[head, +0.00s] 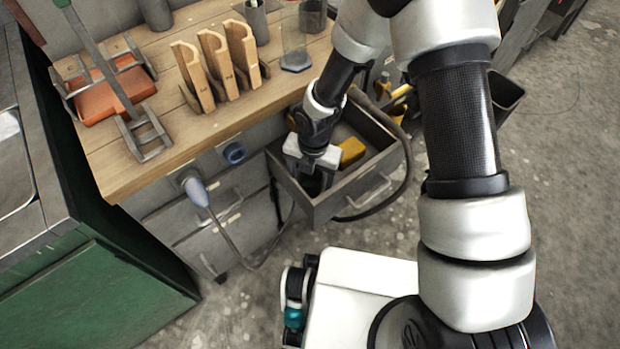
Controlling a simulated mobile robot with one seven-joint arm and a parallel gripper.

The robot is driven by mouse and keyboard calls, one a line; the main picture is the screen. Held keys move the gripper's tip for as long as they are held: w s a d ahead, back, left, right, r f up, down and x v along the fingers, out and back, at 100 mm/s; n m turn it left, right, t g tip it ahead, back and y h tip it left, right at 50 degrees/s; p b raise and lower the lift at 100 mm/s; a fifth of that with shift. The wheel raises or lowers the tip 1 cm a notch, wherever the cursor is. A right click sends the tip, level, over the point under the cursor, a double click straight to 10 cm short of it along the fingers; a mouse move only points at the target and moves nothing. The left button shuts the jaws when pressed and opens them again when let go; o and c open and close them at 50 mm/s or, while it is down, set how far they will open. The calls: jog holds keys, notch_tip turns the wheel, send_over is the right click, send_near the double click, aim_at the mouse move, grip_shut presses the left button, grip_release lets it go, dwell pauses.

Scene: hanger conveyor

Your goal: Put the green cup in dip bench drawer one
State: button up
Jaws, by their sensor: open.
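A grey drawer (338,203) stands open below the wooden bench top, with a handle on its front. I cannot read a number on it. My gripper (313,181) points down into the left part of this drawer and is open. A yellow block (352,151) lies in the drawer just right of my gripper. I see no green cup clearly. The drawer floor under my gripper is dark and partly hidden, so I cannot tell what lies there.
A dark hose loops beside the drawer. A green cabinet (90,300) stands at left.

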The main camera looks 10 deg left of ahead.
notch_tip(320, 180, up, 12)
jog(key=p, duration=0.4)
jog(key=shift+d+r, duration=0.15)
jog(key=shift+d, duration=0.15)
dwell(0.9)
